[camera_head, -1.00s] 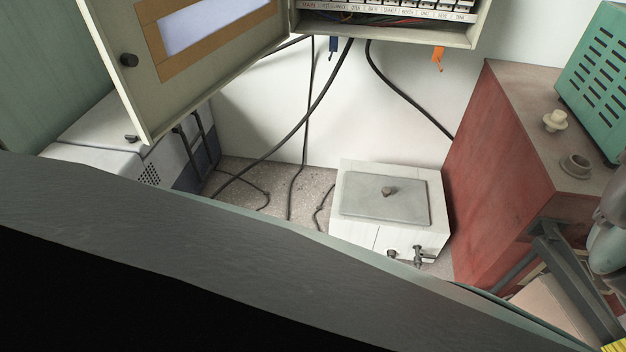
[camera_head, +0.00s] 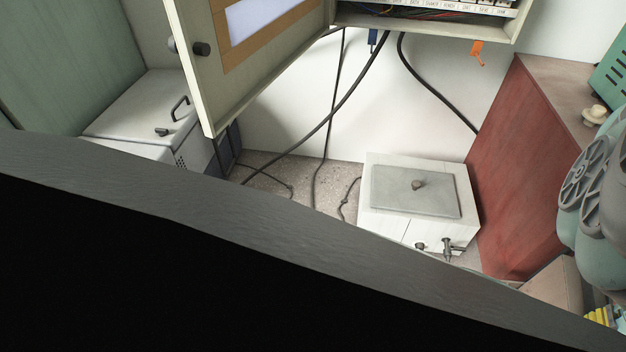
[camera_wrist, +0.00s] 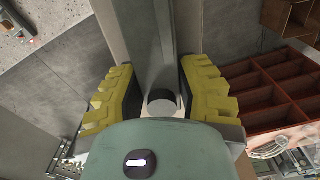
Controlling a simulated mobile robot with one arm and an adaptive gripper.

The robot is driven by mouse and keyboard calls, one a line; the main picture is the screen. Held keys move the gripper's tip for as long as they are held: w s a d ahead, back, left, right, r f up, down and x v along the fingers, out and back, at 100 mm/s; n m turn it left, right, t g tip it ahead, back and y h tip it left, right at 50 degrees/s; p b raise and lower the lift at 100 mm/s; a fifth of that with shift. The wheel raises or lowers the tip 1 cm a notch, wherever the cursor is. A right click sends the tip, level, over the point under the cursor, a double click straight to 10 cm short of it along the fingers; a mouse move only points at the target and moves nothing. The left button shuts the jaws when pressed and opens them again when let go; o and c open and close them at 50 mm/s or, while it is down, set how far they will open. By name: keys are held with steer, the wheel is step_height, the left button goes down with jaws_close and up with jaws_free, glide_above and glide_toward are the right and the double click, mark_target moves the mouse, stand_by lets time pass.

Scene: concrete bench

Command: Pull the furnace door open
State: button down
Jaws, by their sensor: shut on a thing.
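My gripper (camera_wrist: 160,100) shows from close up in the wrist view, with a yellow ribbed finger on each side. It is shut on a grey bar (camera_wrist: 155,45) that runs up the picture between the fingers. A short dark round piece (camera_wrist: 162,102) shows at the base between them. In the head view only a bit of yellow finger (camera_head: 602,316) shows at the lower right edge, below my arm. I cannot tell for certain which surface is the furnace door; its opening does not show clearly in either view.
A grey-edged dark slab (camera_head: 300,255) fills the head view's foreground. Behind it are a white lidded box (camera_head: 385,215), a red block (camera_head: 515,170), an open cabinet door (camera_head: 205,95) and hanging cables (camera_head: 330,110). A red compartment tray (camera_wrist: 275,85) lies right in the wrist view.

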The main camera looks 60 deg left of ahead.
steer(key=shift+a, duration=0.2)
steer(key=c, duration=0.6)
jaws_free()
steer(key=shift+d, duration=0.15)
